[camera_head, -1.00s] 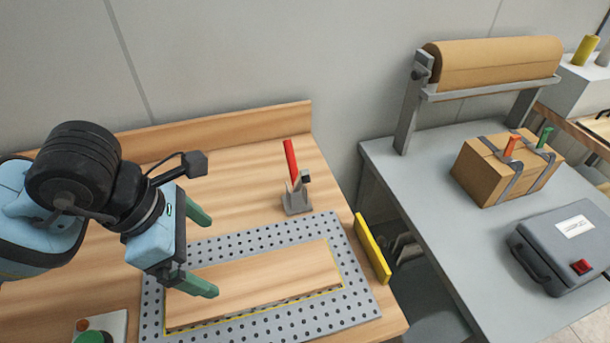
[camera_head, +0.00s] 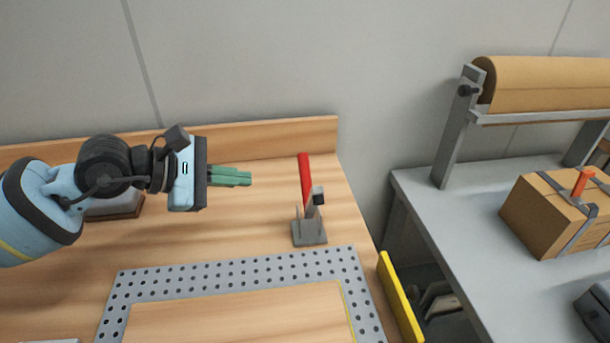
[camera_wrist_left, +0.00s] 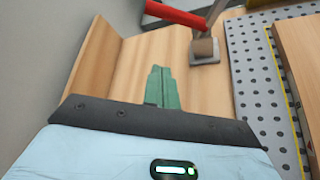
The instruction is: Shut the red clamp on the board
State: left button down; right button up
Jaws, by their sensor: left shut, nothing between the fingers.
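The red clamp (camera_head: 306,181) stands on a small grey base on the wooden table, just behind the perforated plate (camera_head: 230,270). Its red handle points up, leaning slightly left. In the left wrist view the red clamp handle (camera_wrist_left: 177,14) shows at the top, cut by the frame edge. The board (camera_head: 240,318) lies on the perforated plate, apart from the clamp. My left gripper (camera_head: 250,178) is left of the handle, its green fingers together and empty, pointing right toward it with a gap between. It also shows in the left wrist view (camera_wrist_left: 160,70). My right gripper is out of view.
A wooden back ledge (camera_head: 250,138) runs along the wall behind the table. A yellow bar (camera_head: 400,297) stands at the table's right edge. A grey bench on the right carries a strapped cardboard box (camera_head: 548,215) and a paper roll (camera_head: 550,83).

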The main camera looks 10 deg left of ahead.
aim_at(309, 179)
pick_arm(q)
jog(key=shift+w+a+r+t, duration=0.25)
jog(key=shift+w+a+t, duration=0.15)
jog(key=shift+w, duration=0.25)
jog(key=shift+d, duration=0.1)
jog(key=p+x, duration=0.1)
jog(key=x, duration=0.8)
jog(key=shift+d, duration=0.1)
jog(key=d+r+p, duration=0.1)
jog(key=s+d+r+p, duration=0.1)
jog(key=shift+s+r, duration=0.25)
jog(key=shift+r, duration=0.1)
